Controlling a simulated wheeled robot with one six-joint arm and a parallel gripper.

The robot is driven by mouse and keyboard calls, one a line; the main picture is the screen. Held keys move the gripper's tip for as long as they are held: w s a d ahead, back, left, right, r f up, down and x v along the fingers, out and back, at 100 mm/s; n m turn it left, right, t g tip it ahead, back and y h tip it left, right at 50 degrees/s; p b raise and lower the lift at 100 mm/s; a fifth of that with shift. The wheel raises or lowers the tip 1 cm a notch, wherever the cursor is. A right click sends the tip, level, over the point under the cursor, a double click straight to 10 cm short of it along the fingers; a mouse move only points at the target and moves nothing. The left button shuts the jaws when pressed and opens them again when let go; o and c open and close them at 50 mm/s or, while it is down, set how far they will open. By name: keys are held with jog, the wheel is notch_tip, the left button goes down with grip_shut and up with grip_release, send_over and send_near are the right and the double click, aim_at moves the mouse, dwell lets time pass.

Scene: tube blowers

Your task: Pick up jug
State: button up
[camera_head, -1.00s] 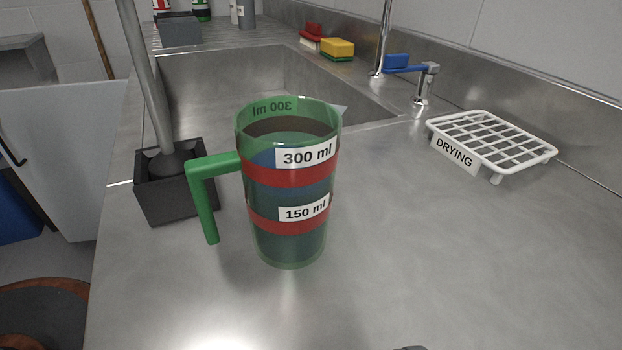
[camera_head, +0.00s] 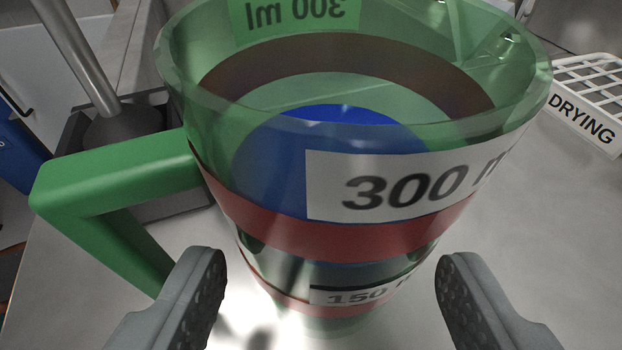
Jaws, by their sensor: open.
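The jug (camera_head: 270,165) is green and see-through, with red bands and white labels reading 300 ml and 150 ml. It stands upright on the steel counter and fills the middle of the view, with its green handle (camera_head: 110,175) to the left. Blue shows inside it; I cannot tell if that is liquid. My gripper (camera_head: 333,275) is open, with one grey finger at the lower left and one at the lower right. The lower part of the jug shows between and beyond the fingers. I cannot tell whether either finger touches it.
A dark square holder (camera_head: 185,205) with a grey rod (camera_head: 75,55) stands behind the handle on the left. A white drying rack (camera_head: 590,100) is at the right. The counter (camera_head: 530,215) between the jug and the rack is clear.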

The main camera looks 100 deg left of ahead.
jog(key=x, duration=0.3)
jog(key=shift+s+a+f, duration=0.1)
jog(key=shift+a+f, duration=0.05)
jog(key=shift+a, duration=0.25)
jog(key=shift+f, duration=0.1)
jog(key=c, duration=0.8)
jog(key=shift+r, duration=0.45)
jog(key=shift+c, duration=0.7)
notch_tip(320, 180, up, 25)
jog(key=shift+f, duration=0.2)
jog(key=shift+c, duration=0.6)
send_over(337, 290)
jog(key=a, duration=0.2)
notch_tip(337, 290, down, 7)
jog(key=shift+s, duration=0.2)
jog(key=shift+f, duration=0.15)
